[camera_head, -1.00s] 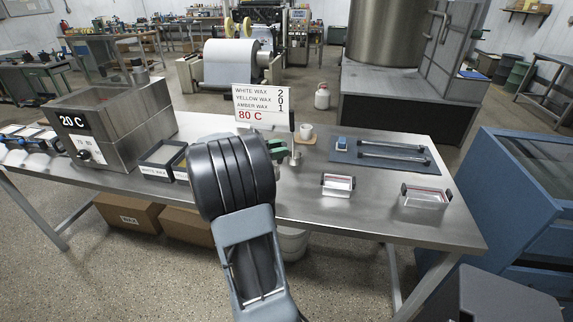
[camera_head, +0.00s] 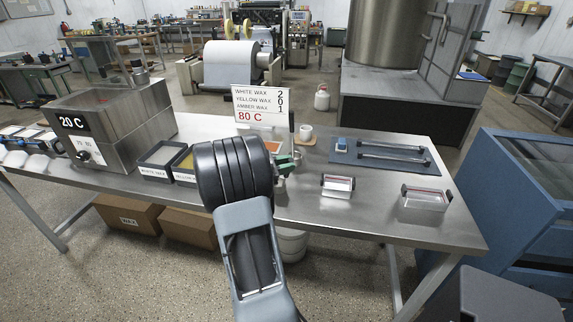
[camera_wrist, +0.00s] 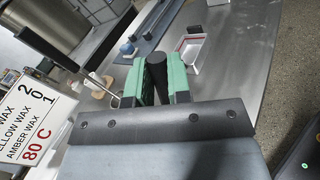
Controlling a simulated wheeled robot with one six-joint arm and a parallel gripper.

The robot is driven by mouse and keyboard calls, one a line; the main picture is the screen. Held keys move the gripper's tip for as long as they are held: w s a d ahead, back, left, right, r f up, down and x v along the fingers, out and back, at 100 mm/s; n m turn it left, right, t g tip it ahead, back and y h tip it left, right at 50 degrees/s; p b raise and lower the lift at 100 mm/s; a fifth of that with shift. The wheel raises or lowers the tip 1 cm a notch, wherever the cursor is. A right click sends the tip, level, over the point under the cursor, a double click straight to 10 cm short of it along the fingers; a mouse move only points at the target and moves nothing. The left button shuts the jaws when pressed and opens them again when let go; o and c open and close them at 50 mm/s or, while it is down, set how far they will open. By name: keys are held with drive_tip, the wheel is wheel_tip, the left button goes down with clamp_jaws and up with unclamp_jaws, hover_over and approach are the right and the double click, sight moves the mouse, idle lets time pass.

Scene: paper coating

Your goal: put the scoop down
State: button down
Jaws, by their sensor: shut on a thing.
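My gripper (camera_head: 287,164) has green fingers and is partly hidden behind my dark wrist in the head view. It is over the steel table (camera_head: 385,218), just right of the temperature sign. In the wrist view my gripper (camera_wrist: 160,84) is shut on a dark, rounded handle (camera_wrist: 157,62), which I take to be the scoop's. The rest of the scoop is hidden behind the fingers and wrist plate. I cannot tell whether it touches the table.
A thin upright tool with a black handle (camera_wrist: 45,45) stands close by the sign (camera_head: 260,106). A white cup (camera_head: 306,131) is behind. Labelled trays (camera_head: 156,171) lie left; a blue mat (camera_head: 395,169) and clear dishes (camera_head: 338,185) lie right.

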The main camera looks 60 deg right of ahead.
drive_tip(key=shift+f, duration=0.15)
drive_tip(key=c, duration=1.1)
unclamp_jaws()
drive_tip(key=shift+o, duration=0.2)
drive_tip(key=v, duration=1.2)
drive_tip(key=s+a+f+m+t+y, duration=0.1)
drive_tip(key=a+t+y, duration=0.3)
drive_tip(key=a, duration=0.6)
drive_tip(key=s+a+f+m+t+y, duration=0.1)
drive_tip(key=a+t+y, duration=0.4)
drive_tip(key=a, duration=0.5)
drive_tip(key=s+a+f+m+t+y, duration=0.1)
drive_tip(key=a+f+m+t+y, duration=0.2)
drive_tip(key=a, duration=0.8)
drive_tip(key=m+t+y, duration=0.1)
drive_tip(key=t, duration=0.1)
drive_tip(key=shift+s+t+y+b, duration=0.25)
drive_tip(key=shift+t+y+b, duration=0.05)
drive_tip(key=shift+y+b, duration=0.1)
